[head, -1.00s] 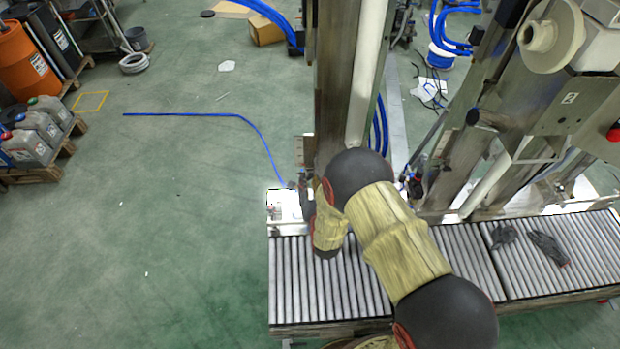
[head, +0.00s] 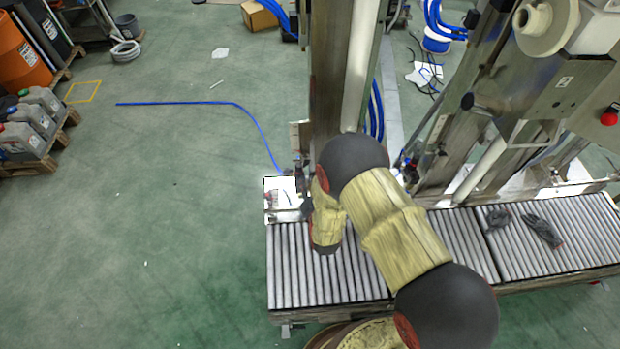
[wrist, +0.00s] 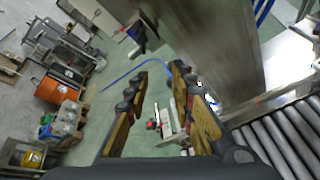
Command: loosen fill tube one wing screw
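My gripper (wrist: 158,78) is open in the wrist view, with its two yellow and black fingers apart and nothing held between them. A dark knob-like part (wrist: 140,36) stands beyond the fingertips, above the left finger, beside a broad metal column (wrist: 215,50). It may be a wing screw, but it is too small to tell. A small fitting with a red part (wrist: 152,124) shows lower down between the fingers. In the head view the metal column (head: 333,70) rises behind my arm, which hides most of my gripper. No fill tube wing screw can be made out clearly there.
A roller conveyor (head: 300,275) runs below my arm, with dark gloves (head: 541,231) at its right. A white plate (head: 283,195) lies at its left end. Machine frames stand at right. Green floor on the left is mostly clear, with a blue hose (head: 180,103) on it.

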